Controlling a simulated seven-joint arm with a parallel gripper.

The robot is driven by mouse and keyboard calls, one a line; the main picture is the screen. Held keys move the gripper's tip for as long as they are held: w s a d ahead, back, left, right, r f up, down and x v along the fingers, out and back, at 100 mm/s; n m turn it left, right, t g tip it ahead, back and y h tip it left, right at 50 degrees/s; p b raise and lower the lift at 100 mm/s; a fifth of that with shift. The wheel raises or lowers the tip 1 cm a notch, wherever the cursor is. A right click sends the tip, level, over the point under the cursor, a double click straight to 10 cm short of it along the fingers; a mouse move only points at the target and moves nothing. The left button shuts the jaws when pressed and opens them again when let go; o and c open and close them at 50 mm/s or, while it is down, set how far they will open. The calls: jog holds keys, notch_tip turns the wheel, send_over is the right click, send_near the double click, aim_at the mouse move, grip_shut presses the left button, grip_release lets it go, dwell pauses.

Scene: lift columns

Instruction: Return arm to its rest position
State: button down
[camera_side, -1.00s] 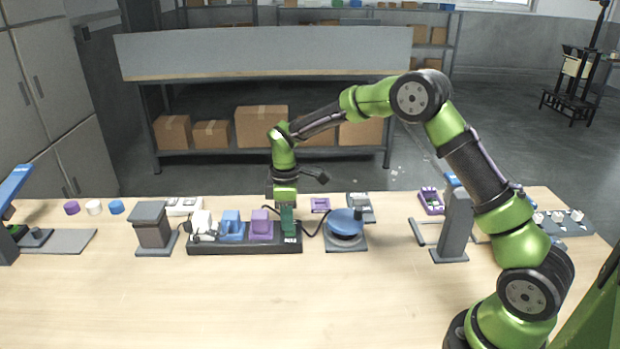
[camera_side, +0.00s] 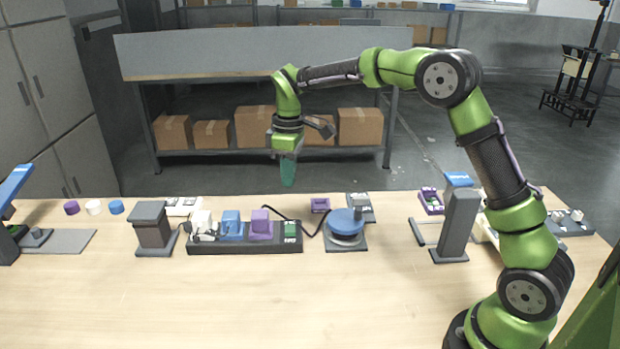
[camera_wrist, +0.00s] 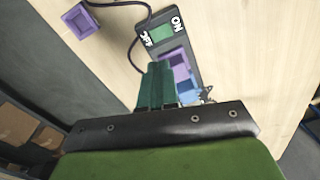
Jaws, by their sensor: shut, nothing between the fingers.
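My gripper (camera_side: 288,170) hangs in the air above the back edge of the table, clear of everything. Its teal fingers are together with nothing between them, and they point down. In the wrist view the shut fingers (camera_wrist: 158,88) show over a dark power strip (camera_wrist: 163,42). In the side view the power strip (camera_side: 215,248) lies below my gripper, holding a white plug (camera_side: 201,222), a blue plug (camera_side: 231,225) and a purple plug (camera_side: 260,224). A green switch (camera_side: 290,231) sits at its right end.
A blue round-topped device (camera_side: 345,224) stands right of the strip, and a dark grey block (camera_side: 152,226) stands left of it. A grey upright stand (camera_side: 457,225) is near my arm. Purple, white and blue discs (camera_side: 94,207) lie at the left. The table's front (camera_side: 250,300) is bare.

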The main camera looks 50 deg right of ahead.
jog(key=s+a+r+m+t, duration=0.1)
jog(key=s+r+m+t, duration=0.1)
jog(key=s, duration=0.6)
jog(key=s+a+r+m+t+y, duration=0.1)
jog(key=s+r+m+t, duration=0.1)
jog(key=s, duration=0.7)
jog(key=s+a+r+m+t, duration=0.1)
jog(key=s+r+m+t, duration=0.2)
jog(key=s+m, duration=0.3)
jog(key=s+r, duration=0.1)
jog(key=s, duration=0.2)
